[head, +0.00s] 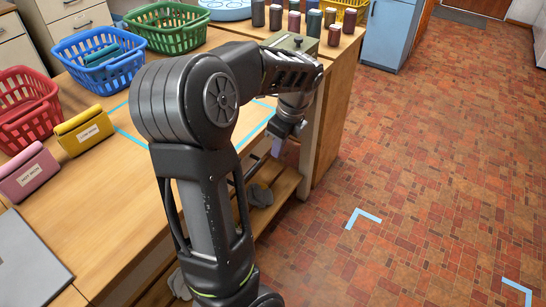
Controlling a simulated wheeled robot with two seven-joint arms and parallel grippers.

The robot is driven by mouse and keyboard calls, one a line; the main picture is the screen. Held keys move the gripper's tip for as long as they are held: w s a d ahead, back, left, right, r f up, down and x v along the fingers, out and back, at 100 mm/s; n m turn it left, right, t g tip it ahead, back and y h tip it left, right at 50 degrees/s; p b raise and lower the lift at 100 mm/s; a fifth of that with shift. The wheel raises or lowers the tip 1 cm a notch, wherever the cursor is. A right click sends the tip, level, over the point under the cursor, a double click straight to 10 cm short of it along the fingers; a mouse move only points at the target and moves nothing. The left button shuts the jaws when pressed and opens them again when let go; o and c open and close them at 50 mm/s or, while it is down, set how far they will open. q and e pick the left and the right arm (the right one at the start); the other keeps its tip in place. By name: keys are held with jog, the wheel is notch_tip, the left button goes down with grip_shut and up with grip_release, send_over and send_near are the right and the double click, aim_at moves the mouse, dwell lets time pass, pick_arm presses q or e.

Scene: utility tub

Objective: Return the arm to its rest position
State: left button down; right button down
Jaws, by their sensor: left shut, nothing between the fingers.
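My left arm comes in from the bottom and bends over the wooden bench (100,239). Its left gripper (277,148) points down just past the bench's right edge, above a lower shelf (278,191). The gripper is small in the view and looks shut, with nothing seen in it. My right gripper is not in the picture.
A red basket (28,112), a blue basket (98,58) and a green basket (166,27) stand on the bench. A yellow pouch (84,130) and a pink pouch (28,172) lie in front. Several bottles (313,22) stand at the back. The tiled floor (430,160) is clear.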

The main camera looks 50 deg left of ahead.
pick_arm(q)
jog(key=shift+r, duration=0.35)
dwell(0.4)
